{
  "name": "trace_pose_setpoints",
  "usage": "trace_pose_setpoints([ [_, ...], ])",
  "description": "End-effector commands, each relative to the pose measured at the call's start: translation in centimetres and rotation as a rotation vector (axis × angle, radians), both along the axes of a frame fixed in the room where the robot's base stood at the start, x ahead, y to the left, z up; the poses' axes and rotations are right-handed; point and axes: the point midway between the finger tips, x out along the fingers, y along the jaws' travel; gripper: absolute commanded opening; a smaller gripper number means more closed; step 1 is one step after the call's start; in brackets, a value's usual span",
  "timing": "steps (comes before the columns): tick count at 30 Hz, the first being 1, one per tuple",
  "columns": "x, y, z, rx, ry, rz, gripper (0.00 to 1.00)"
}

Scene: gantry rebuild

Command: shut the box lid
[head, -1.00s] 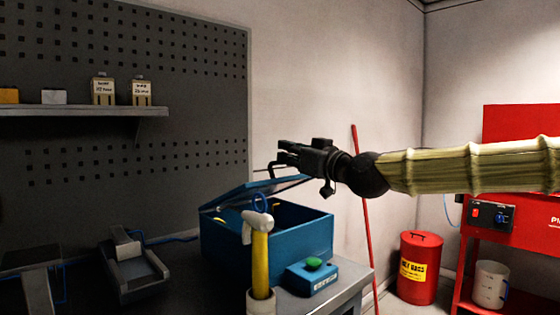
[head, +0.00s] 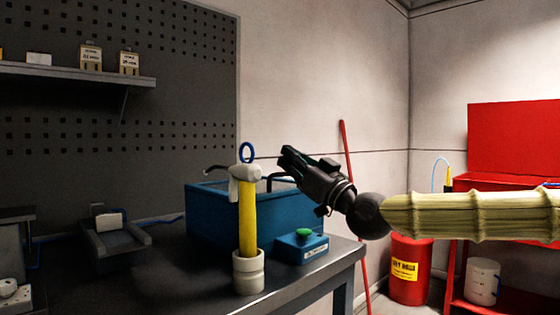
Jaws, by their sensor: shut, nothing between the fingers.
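The blue box (head: 212,222) stands on the dark workbench, partly hidden behind the hammer. Its top edge looks nearly level; whether its lid lies flat or stands slightly raised I cannot tell. Thin dark bent rods show just above the box, at its left and right. My gripper (head: 287,153) is shut and empty. It is above and behind the box's right end in the picture, pointing up and left; contact with the lid cannot be made out.
A yellow-handled hammer (head: 248,218) stands in a pale cup (head: 248,273) before the box. A small blue box with a green button (head: 301,247) sits beside it. A red pole (head: 352,200) leans behind my arm. A red bin (head: 409,285) stands right of the bench (head: 185,288).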

Motion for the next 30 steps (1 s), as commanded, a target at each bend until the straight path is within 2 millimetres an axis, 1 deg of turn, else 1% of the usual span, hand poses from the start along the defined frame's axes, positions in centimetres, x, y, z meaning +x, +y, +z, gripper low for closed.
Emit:
trace_pose_setpoints([
  [1,-0.1,-0.4,-0.7,0.0,0.0,-0.004,0.0],
  [9,-0.5,-1.4,-2.1,-0.001,0.001,-0.014,0.0],
  [15,-0.6,-1.7,-2.5,-0.002,0.003,-0.017,0.0],
  [30,-0.5,-1.7,-3.0,-0.005,0.009,-0.016,0.0],
])
